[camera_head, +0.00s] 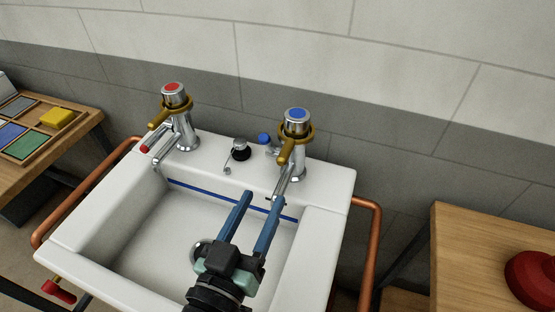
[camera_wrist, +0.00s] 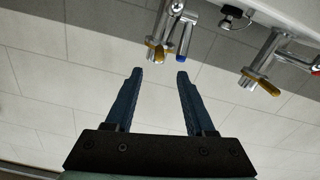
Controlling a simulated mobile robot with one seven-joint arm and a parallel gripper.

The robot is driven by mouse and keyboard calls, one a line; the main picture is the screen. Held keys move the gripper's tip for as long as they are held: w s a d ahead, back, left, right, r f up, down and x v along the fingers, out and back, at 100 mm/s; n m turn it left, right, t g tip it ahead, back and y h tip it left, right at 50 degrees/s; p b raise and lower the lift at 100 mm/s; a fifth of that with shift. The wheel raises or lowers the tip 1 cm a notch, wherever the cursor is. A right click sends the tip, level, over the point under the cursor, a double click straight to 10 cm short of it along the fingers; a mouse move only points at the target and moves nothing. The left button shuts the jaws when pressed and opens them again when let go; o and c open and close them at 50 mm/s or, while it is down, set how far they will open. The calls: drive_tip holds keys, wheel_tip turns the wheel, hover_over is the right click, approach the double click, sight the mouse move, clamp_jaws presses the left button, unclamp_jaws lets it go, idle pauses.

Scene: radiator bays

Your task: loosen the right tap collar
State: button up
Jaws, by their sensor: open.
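The right tap (camera_head: 299,165) is chrome with a blue-marked cap and stands at the sink's back right. Its brass-coloured collar (camera_head: 310,133) sits around it below the cap, with a handle pointing down and left. In the wrist view the collar (camera_wrist: 154,51) is at top centre, just beyond the fingertips. My gripper (camera_head: 262,198) is open and empty, its blue fingers over the basin, below and in front of the right tap. In the wrist view my gripper (camera_wrist: 160,72) shows nothing between its fingers. The fingers look apart from the collar; the exact gap is unclear.
The left tap (camera_head: 184,131) has a red-marked cap and a similar brass collar. A black knob (camera_head: 241,149) stands between the taps. Copper pipes (camera_head: 374,240) flank the white sink (camera_head: 331,178). Wooden tables stand left and right; the right one (camera_head: 470,235) holds a red object (camera_head: 535,280).

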sight(280, 166)
drive_tip(key=p+x, duration=0.2)
drive_tip(key=x, duration=0.9)
drive_tip(key=shift+w+d, duration=0.1)
clamp_jaws()
idle(1.0)
